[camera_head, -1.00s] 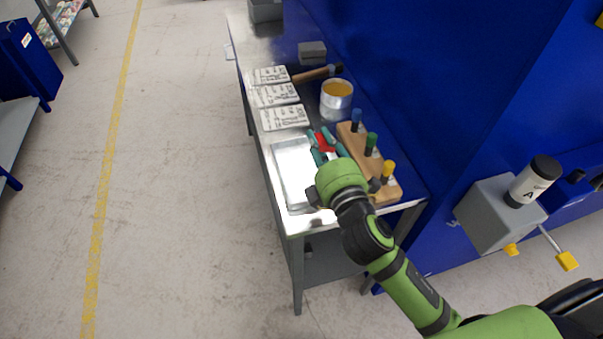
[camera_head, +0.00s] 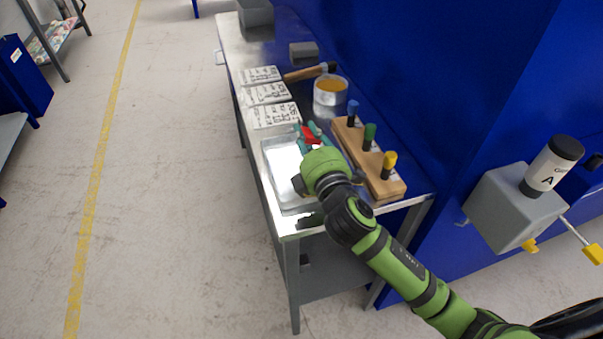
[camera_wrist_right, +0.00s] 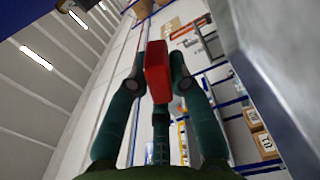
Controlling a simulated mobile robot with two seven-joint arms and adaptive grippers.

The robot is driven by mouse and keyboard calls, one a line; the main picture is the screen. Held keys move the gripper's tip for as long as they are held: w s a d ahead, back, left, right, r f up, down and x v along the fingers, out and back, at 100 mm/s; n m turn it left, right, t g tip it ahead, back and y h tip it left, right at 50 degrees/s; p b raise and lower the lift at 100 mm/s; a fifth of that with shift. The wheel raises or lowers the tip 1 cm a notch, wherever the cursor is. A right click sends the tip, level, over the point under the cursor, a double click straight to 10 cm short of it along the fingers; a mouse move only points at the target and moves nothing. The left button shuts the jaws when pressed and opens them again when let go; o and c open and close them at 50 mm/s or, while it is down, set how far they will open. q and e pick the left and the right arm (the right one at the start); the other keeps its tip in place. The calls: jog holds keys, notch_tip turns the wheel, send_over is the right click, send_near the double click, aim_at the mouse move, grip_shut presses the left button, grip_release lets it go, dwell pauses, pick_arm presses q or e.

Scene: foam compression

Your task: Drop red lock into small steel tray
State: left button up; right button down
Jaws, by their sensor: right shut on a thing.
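The red lock (camera_head: 308,134) is a small red block between the teal fingers of my right gripper (camera_head: 311,136). It also shows in the right wrist view (camera_wrist_right: 157,70), where the fingers press on it from both sides. My right gripper is shut on it. The small steel tray (camera_head: 267,170) is a shallow, shiny tray near the front end of the steel table. The gripper is at the tray's right far side; its height above the tray is hard to tell. My arm hides part of the tray. My left gripper is not in view.
A wooden rack (camera_head: 377,178) with blue, green and yellow-handled tools stands right of the gripper. Behind are printed cards (camera_head: 270,94), a tin (camera_head: 331,96), a hammer (camera_head: 305,73) and a grey block (camera_head: 303,50). A blue wall (camera_head: 430,80) bounds the right side.

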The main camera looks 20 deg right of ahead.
jog(key=shift+f, duration=0.25)
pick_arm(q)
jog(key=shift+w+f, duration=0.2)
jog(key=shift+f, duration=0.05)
pick_arm(e)
jog(key=shift+r, duration=0.1)
jog(key=c, duration=1)
grip_release()
jog(key=shift+c, duration=0.2)
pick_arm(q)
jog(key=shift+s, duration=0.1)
pick_arm(e)
jog(key=shift+s, duration=0.1)
jog(key=shift+s, duration=0.25)
jog(key=s, duration=1.1)
jog(key=shift+s+d, duration=0.2)
